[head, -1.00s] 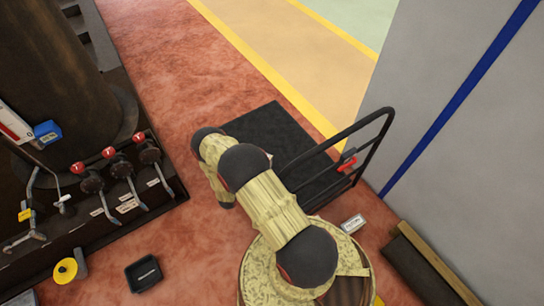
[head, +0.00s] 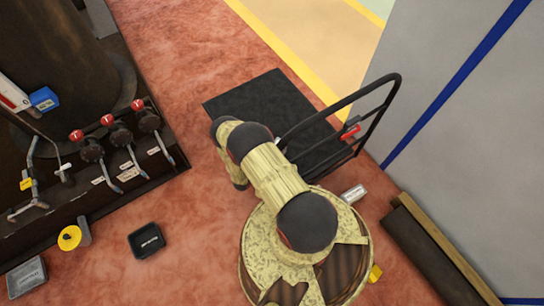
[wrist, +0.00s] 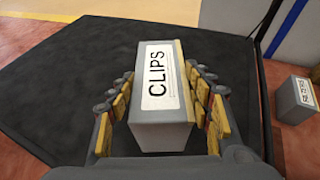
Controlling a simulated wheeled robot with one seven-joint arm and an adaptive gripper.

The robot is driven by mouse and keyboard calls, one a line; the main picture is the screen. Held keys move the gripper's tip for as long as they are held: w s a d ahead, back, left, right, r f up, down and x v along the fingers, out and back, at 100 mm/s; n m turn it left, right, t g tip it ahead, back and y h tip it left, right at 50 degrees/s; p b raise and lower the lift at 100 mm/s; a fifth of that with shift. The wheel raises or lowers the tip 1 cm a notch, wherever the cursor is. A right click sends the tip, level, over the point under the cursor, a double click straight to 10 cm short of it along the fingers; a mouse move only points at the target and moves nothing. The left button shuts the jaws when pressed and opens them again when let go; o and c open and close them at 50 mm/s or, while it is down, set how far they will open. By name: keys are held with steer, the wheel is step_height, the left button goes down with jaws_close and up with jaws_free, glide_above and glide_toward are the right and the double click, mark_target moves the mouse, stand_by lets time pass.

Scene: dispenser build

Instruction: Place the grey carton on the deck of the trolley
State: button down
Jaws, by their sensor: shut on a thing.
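The grey carton (wrist: 160,120), with a white label reading CLIPS, is between the fingers of my gripper (wrist: 160,82) in the wrist view. The gripper is shut on its two sides. The trolley's black deck (wrist: 75,95) spreads beneath and beyond the carton; whether the carton touches it cannot be told. In the head view the deck (head: 255,100) is bare where it shows. My arm hides the gripper and the held carton there.
The trolley's black handle (head: 398,90) with a red part rises on the right. A second grey box (head: 353,193) lies on the floor beside the trolley, by the wall. A black tray (head: 146,240), yellow roll (head: 69,238) and grey box (head: 27,277) are at lower left.

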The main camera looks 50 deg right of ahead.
steer(key=shift+f+b, duration=0.55)
steer(key=shift+f, duration=1)
steer(key=shift+f, duration=0.15)
steer(key=c, duration=0.9)
jaws_free()
steer(key=shift+o, duration=0.4)
